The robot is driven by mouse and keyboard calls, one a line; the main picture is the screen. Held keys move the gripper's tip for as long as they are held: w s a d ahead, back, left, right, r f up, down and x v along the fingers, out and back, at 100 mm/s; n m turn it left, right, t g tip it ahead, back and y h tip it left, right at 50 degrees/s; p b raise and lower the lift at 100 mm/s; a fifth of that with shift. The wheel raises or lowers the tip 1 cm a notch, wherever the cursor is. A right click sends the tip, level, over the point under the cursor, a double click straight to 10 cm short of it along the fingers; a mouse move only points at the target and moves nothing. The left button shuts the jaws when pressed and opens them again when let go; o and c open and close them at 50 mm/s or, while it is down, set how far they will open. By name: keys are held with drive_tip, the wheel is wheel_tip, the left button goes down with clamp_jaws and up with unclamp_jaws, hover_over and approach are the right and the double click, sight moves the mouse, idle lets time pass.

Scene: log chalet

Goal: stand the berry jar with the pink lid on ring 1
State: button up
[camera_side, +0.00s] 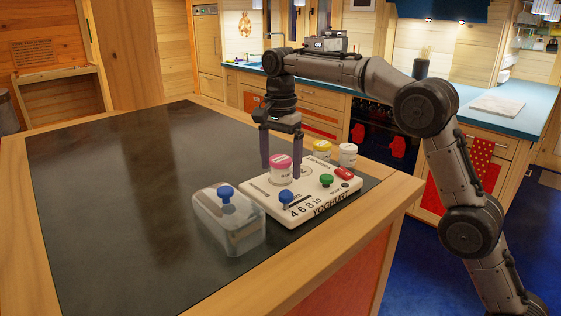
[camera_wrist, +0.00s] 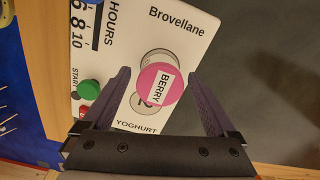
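The berry jar with the pink lid (camera_side: 281,170) stands upright over the white yoghurt maker (camera_side: 318,198). In the wrist view its lid (camera_wrist: 158,84) reads BERRY. A printed 2 marks a ring (camera_wrist: 146,103) just below the lid in that view. A grey round shape (camera_wrist: 157,55) shows above the lid; I cannot tell whether it is a ring or the jar's body. The ring number under the jar is hidden. My gripper (camera_side: 281,163) points down with one finger on each side of the jar. In the wrist view the fingers (camera_wrist: 158,73) are apart, with gaps beside the lid.
A jar with a yellow lid (camera_side: 322,150) and a white-lidded jar (camera_side: 347,154) stand behind the yoghurt maker. A clear box (camera_side: 236,235) with a blue knob is at its left. Blue (camera_side: 286,197) and green (camera_side: 326,181) knobs stick up at its front. The dark tabletop (camera_side: 120,190) is clear to the left.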

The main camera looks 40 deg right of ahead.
sight(280, 158)
wheel_tip(280, 158, up, 7)
drive_tip(key=shift+w+f, duration=0.1)
drive_tip(key=shift+f, duration=0.05)
drive_tip(key=shift+r, duration=0.55)
idle(0.3)
drive_tip(key=shift+s+r, duration=0.15)
drive_tip(key=shift+s, duration=0.05)
drive_tip(key=s+d+r+n+t, duration=0.1)
drive_tip(key=s+n, duration=0.3)
drive_tip(key=s, duration=0.4)
drive_tip(key=s+d+r+n+t, duration=0.1)
drive_tip(key=s+r+n+t, duration=0.15)
drive_tip(key=s, duration=0.45)
drive_tip(key=s+f+n+t, duration=0.2)
drive_tip(key=s+f+n, duration=0.7)
drive_tip(key=s+f, duration=0.6)
drive_tip(key=s, duration=0.4)
drive_tip(key=shift+s+d+f, duration=0.15)
drive_tip(key=shift+d, duration=0.2)
